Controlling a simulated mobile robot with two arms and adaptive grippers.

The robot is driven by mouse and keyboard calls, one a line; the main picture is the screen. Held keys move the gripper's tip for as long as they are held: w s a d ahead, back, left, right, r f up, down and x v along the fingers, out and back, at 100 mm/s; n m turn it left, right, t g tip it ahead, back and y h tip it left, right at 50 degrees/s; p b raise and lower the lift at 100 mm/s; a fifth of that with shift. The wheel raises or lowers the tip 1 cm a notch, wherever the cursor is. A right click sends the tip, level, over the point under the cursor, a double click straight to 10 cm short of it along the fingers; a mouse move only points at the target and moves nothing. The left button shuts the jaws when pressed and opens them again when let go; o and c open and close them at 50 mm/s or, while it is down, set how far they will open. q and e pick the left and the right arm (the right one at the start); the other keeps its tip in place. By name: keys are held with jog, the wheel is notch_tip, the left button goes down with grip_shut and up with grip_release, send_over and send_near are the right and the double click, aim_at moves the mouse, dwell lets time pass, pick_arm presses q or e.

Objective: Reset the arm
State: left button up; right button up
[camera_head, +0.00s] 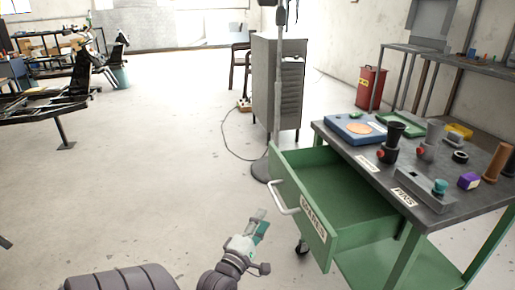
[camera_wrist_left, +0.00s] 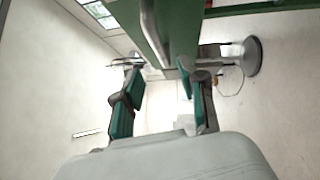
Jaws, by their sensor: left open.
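My left gripper (camera_head: 259,222) is low in the middle of the head view, left of and below a green drawer (camera_head: 318,232) that is pulled out from a workbench. Its fingers are apart and nothing is between them. In the left wrist view the gripper (camera_wrist_left: 160,80) shows two green-padded fingers spread wide. The drawer's green front (camera_wrist_left: 177,22) and its silver handle (camera_wrist_left: 150,25) are above the fingers there. In the head view the handle (camera_head: 284,200) is clear of the gripper. The drawer looks empty where I see inside. My right gripper is not in view.
The grey workbench top (camera_head: 455,210) holds a blue tray (camera_head: 345,125), dark cups, a purple block (camera_head: 469,181) and other small parts. A grey cabinet (camera_head: 278,90) and a pole stand behind the drawer. A red bin (camera_head: 371,88) is near the wall. The floor at left is mostly clear.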

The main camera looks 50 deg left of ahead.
pick_arm(q)
jog(key=shift+v, duration=1.1)
